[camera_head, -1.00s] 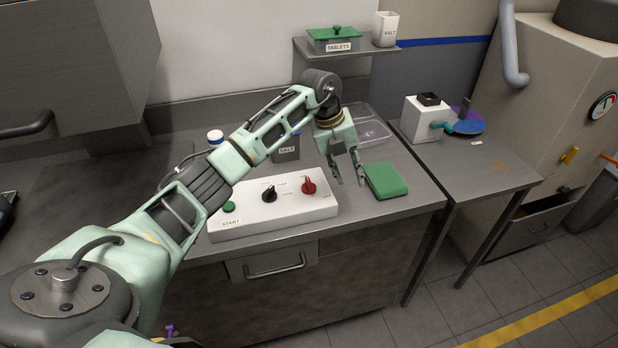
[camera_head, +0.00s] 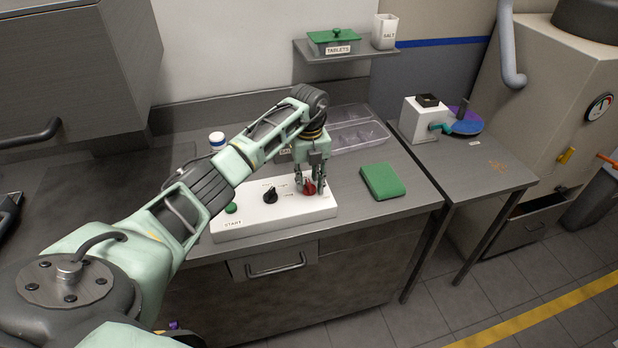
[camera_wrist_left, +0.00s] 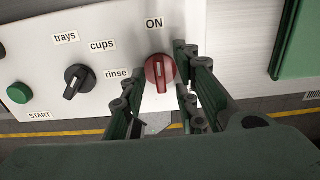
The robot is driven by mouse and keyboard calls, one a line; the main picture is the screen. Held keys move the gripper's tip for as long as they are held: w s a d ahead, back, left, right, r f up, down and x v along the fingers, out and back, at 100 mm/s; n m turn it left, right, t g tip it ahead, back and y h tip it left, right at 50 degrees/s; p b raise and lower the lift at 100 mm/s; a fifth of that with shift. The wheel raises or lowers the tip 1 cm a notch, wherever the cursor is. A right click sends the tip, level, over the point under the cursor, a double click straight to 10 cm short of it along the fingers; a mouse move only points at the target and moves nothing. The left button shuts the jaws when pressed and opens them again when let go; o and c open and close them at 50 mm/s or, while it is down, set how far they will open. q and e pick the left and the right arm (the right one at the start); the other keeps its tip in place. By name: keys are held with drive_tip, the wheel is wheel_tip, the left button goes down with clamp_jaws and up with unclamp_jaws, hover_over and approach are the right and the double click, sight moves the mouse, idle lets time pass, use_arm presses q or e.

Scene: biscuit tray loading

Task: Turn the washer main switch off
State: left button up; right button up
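The washer control panel (camera_head: 272,214) is a white box on the steel counter. Its red main switch knob (camera_head: 308,187) is at the right end, and in the left wrist view the red knob (camera_wrist_left: 159,72) sits under an "ON" label with its pointer near upright. A black selector knob (camera_wrist_left: 79,81) and a green START button (camera_wrist_left: 19,93) are to its left. My left gripper (camera_head: 310,188) points down over the red knob; in the left wrist view its fingers are spread on both sides of the knob, with gaps hard to judge. My right gripper is not seen.
A clear divided tray (camera_head: 358,137) is behind. A white-capped jar (camera_head: 216,140) stands behind the panel. A shelf (camera_head: 345,50) hangs above.

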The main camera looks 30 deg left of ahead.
use_arm(q)
clamp_jaws()
idle(0.5)
drive_tip(key=m+b, duration=0.2)
drive_tip(key=m, duration=0.1)
drive_tip(key=shift+f, duration=0.1)
drive_tip(key=m+b, duration=0.2)
drive_tip(key=m, duration=0.2)
drive_tip(key=shift+m+b, duration=0.35)
drive_tip(key=shift+m, duration=0.05)
drive_tip(key=m+b, duration=0.2)
drive_tip(key=m, duration=0.3)
drive_tip(key=shift+m, duration=0.3)
drive_tip(key=m+b, duration=0.1)
drive_tip(key=m, duration=0.3)
drive_tip(key=shift+m, duration=0.3)
drive_tip(key=shift+r, duration=0.2)
